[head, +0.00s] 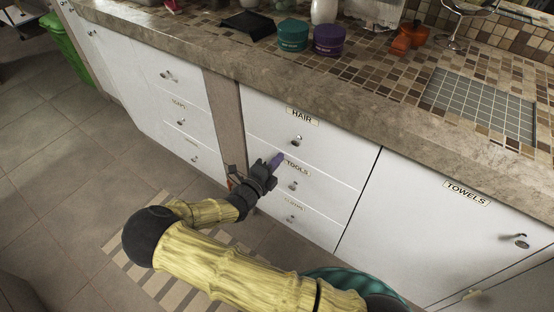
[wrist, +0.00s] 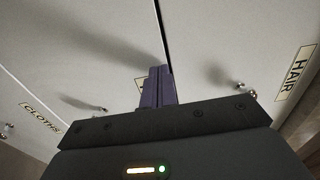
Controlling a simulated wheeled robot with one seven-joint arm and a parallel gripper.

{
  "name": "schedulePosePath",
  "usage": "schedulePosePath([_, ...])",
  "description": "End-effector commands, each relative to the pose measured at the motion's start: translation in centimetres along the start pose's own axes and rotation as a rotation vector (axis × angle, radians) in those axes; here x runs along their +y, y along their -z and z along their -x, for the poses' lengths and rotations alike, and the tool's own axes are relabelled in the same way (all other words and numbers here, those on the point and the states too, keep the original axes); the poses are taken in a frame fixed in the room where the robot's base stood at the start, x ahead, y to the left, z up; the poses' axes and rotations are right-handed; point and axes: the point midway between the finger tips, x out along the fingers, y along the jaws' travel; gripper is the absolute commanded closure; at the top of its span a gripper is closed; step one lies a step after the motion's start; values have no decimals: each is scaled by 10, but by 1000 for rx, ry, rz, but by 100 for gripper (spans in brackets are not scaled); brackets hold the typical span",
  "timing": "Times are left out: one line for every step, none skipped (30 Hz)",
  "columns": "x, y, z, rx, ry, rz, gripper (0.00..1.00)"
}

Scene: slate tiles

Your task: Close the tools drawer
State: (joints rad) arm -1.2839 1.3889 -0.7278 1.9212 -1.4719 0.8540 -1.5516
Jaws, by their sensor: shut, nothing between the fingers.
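The tools drawer (head: 318,186) is the white middle front in the stack, between the hair drawer (head: 323,141) and the cloths drawer. Its front looks flush or nearly flush with its neighbours; I cannot tell whether a small gap is left. It has a small metal knob (head: 293,185) and a TOOLS label. My gripper (head: 278,160) is shut and empty, its purple fingers pointing at the upper left of the tools front, beside the label. In the wrist view the fingers (wrist: 158,88) partly hide the label. I cannot tell whether the tips touch the front.
The cloths drawer (head: 288,217) lies below and the TOWELS door (head: 440,222) to the right; both look shut. The stone countertop (head: 230,62) overhangs above, carrying a teal jar (head: 292,36) and a purple jar (head: 329,40). A striped mat (head: 135,258) lies on the floor.

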Motion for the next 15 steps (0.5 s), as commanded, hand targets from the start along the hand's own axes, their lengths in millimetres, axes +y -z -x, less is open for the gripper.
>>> schedulePosePath([-4,-1,7,-1,-1,1,100])
schedulePosePath([-4,-2,12,-2,-1,0,100])
schedulePosePath([-4,-2,18,-3,-3,0,100])
schedulePosePath([-4,-3,23,-2,-2,0,100])
schedulePosePath([-4,-3,28,-3,-2,2,100])
schedulePosePath([-2,-4,38,-6,-3,1,100])
schedulePosePath([-2,-5,45,-8,-4,1,100])
schedulePosePath([-2,-4,51,-6,-3,0,100])
schedulePosePath([-2,-4,59,-6,-4,0,100])
schedulePosePath([-2,-4,65,-5,-4,0,100])
schedulePosePath([-2,-3,70,-3,-3,1,100])
schedulePosePath([-2,-2,78,-2,-4,2,100])
schedulePosePath([-1,-2,84,0,-4,1,100])
schedulePosePath([-2,-2,89,0,-3,1,100])
schedulePosePath([-1,-2,96,2,-3,1,100])
